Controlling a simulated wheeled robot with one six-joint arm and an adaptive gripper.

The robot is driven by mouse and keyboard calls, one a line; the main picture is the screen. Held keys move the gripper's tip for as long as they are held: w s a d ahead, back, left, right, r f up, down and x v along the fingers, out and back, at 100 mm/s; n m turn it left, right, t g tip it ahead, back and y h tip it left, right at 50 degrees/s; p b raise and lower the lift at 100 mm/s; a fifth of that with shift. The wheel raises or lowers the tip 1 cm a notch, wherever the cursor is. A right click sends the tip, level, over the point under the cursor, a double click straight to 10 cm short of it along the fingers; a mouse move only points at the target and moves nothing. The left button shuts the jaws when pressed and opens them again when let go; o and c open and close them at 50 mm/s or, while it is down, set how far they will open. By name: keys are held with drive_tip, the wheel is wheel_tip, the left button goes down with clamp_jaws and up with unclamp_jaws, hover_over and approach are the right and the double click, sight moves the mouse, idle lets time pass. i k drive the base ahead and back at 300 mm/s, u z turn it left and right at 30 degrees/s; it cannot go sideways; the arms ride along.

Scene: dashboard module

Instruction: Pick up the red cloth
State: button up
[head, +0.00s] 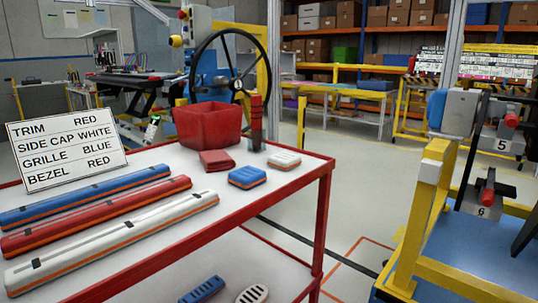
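A red cloth (217,161), looking folded, lies on the white top of the red-framed cart (262,195). It sits just in front of a red open bin (208,125) and to the left of a blue block with an orange band (247,177). Its whole top shows and nothing covers it. My gripper is not in view.
Blue (85,197), red (97,217) and white (113,243) bars lie at the cart's left. A sign (67,149) stands behind them. A yellow-framed stand (425,220) is at right.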

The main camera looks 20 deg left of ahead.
sight(216, 160)
drive_tip(key=z, duration=0.15)
drive_tip(key=k, duration=0.65)
drive_tip(key=u, duration=0.8)
drive_tip(key=i, duration=0.45)
